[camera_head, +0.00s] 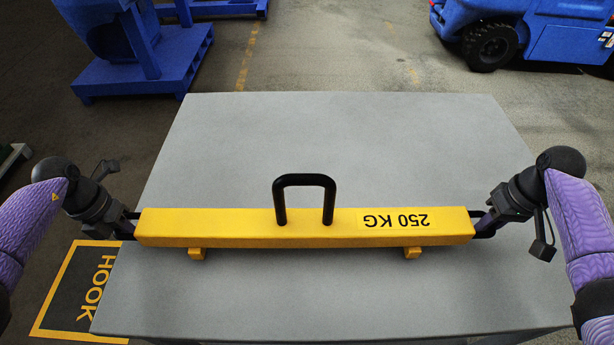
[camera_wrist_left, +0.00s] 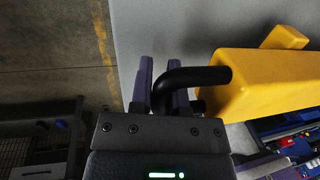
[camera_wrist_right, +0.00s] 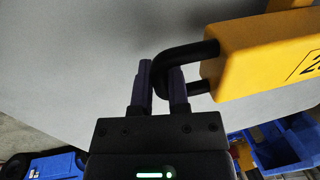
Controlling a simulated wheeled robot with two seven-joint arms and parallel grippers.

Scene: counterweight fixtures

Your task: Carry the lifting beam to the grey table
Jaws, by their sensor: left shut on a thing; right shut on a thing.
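The yellow lifting beam (camera_head: 245,227) lies level across the picture over the grey table (camera_head: 340,145) in the head view. It has a black loop handle on top, a black handle at each end and a "250 KG" label that reads upside down. Two small yellow feet show under it; I cannot tell whether they touch the tabletop. My left gripper (camera_head: 126,222) is shut on the beam's left end handle, seen also in the left wrist view (camera_wrist_left: 160,85). My right gripper (camera_head: 484,222) is shut on the right end handle, seen also in the right wrist view (camera_wrist_right: 160,80).
A floor mark reading "HOOK" (camera_head: 60,305) lies left of the table. A blue machine on a blue pallet (camera_head: 145,78) stands at the back left, and a blue vehicle (camera_head: 560,40) at the back right. The tabletop beyond the beam is clear.

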